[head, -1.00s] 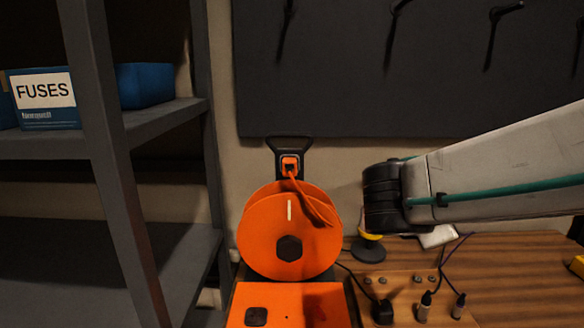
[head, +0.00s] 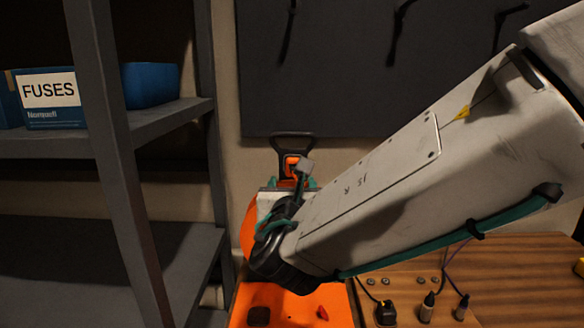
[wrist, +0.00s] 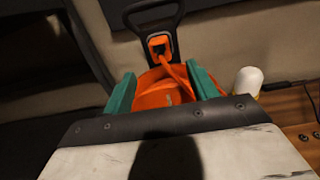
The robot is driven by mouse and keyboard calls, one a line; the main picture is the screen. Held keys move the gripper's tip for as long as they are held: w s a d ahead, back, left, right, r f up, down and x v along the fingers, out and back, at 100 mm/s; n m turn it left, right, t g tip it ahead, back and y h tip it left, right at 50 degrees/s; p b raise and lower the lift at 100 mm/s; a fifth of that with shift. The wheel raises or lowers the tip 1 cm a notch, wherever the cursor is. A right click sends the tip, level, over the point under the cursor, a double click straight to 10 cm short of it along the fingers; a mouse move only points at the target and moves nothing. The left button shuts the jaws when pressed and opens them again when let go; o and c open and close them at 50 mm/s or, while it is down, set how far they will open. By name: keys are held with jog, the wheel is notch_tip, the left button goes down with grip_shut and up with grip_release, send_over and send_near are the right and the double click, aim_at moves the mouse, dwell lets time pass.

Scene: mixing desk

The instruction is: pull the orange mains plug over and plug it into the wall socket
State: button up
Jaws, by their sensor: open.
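The orange mains plug (head: 291,165) sits in a black holder below the handle of the orange cable reel (head: 249,228). In the wrist view the plug (wrist: 160,43) shows beyond the fingertips, with its orange cord running down to the reel (wrist: 152,90). My gripper (head: 290,184) is in front of the reel and hides most of it in the head view. In the wrist view my gripper (wrist: 163,85) has its two teal fingers spread, with nothing clamped between them. I cannot make out a wall socket in either view.
A grey shelf (head: 150,128) with a FUSES box (head: 50,98) and a blue bin (head: 150,85) stands left. A dark tool board (head: 340,70) covers the wall. Black connectors (head: 385,313) stand on the wooden desk (head: 535,275). A white rounded object (wrist: 247,80) is right of my fingers.

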aim_at(293, 170)
jog(key=shift+w+d, duration=0.15)
jog(key=shift+w, duration=4.35)
jog(key=shift+c, duration=0.4)
grip_shut()
jog(key=s, duration=0.6)
